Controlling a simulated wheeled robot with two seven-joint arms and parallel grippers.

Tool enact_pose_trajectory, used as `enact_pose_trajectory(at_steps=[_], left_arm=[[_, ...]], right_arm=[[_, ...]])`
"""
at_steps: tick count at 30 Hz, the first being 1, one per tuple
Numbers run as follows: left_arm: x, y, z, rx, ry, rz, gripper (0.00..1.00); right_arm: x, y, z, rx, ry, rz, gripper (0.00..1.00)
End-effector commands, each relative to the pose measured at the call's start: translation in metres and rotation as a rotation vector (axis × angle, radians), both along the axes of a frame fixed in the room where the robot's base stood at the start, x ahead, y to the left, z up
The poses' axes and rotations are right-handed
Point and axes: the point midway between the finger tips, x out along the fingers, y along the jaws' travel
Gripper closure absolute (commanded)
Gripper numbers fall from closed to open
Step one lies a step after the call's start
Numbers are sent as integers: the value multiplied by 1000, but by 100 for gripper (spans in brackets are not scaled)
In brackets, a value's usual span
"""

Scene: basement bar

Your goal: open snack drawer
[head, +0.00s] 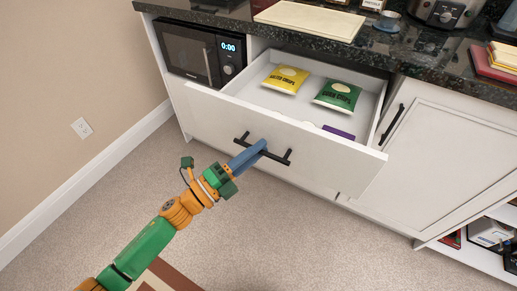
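The white snack drawer (285,129) under the counter stands pulled out, so its inside shows. Inside lie a yellow snack bag (286,79), a green snack bag (338,96) and, near the front panel, a partly hidden purple item (338,132). A black bar handle (279,157) is on the drawer front. My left gripper (257,149) comes from the lower left, and its blue fingers are at the middle of the handle. The fingers look close together around the bar, though the grip itself is small in view. My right gripper is not in view.
A black microwave (190,54) sits in the cabinet left of the drawer. A closed cabinet door (446,150) is to the right. The dark counter (400,50) above holds a board, a cup and a toaster. Carpet (300,230) in front is mostly clear, with a patterned rug edge below.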

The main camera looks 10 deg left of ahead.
Motion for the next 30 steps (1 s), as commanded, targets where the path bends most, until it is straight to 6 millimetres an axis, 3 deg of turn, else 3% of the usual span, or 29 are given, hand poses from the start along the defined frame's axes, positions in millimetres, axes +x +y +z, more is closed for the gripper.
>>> enact_pose_trajectory(at_steps=[9, 24, 26, 29, 30], left_arm=[[-41, 42, -14, 1, 3, -1, 73], [-41, 48, -19, -6, 23, 13, 73], [-32, 58, -37, -35, 104, 63, 73], [-17, 93, -110, -144, 393, 244, 73], [-17, 110, -149, -204, 539, 337, 73]], right_arm=[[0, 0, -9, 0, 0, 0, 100], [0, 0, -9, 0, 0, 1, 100], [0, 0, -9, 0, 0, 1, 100], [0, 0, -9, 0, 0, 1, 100], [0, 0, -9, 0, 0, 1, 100]])
